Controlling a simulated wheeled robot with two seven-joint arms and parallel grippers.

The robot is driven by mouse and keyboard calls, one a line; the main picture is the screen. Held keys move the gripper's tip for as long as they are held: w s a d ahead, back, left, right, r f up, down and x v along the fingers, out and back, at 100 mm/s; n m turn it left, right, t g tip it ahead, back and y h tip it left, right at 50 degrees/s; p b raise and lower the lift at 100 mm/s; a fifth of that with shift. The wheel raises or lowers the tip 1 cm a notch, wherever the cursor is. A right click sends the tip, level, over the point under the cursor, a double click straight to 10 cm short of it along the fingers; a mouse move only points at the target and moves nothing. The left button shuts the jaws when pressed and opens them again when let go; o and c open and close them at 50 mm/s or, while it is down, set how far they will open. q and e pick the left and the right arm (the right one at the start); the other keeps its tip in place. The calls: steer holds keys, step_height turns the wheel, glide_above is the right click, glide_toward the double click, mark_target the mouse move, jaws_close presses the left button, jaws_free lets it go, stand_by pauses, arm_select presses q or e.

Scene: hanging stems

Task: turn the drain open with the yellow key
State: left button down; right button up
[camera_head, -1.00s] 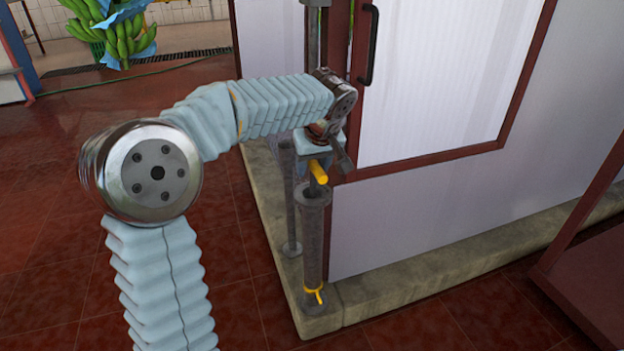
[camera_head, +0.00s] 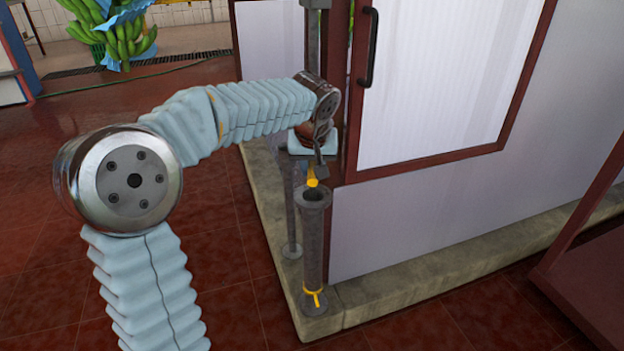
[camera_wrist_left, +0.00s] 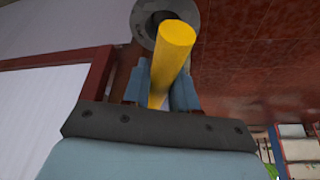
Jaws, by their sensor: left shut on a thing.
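The yellow key (camera_head: 312,176) is in the jaws of my left gripper (camera_head: 318,158), just above and behind the grey upright pipe (camera_head: 313,235). In the left wrist view the yellow key (camera_wrist_left: 172,55) shows as a thick yellow bar between the blue-grey fingers of my left gripper (camera_wrist_left: 163,88). The pipe's round mouth (camera_wrist_left: 148,18) lies beyond the bar there, partly hidden by it. In the head view the pipe's mouth is open. A yellow ring with a short pointer (camera_head: 314,293) sits at the pipe's foot. My right gripper is not in view.
The pipe stands on a concrete curb (camera_head: 385,291) at a white-panelled wall corner with a red frame. A thinner grey post (camera_head: 291,215) stands to its left. A door with a black handle (camera_head: 369,45) is behind. The red tiled floor at left is clear.

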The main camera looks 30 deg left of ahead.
arm_select(q)
steer(key=shift+m, duration=0.4)
steer(key=m, duration=0.1)
steer(key=m+h+p, duration=0.1)
steer(key=shift+r+m, duration=0.2)
steer(key=shift+m, duration=0.1)
steer(key=shift+f+m+t+h+p, duration=0.25)
steer(key=shift+m+h+p, duration=0.3)
steer(key=shift+m, duration=0.55)
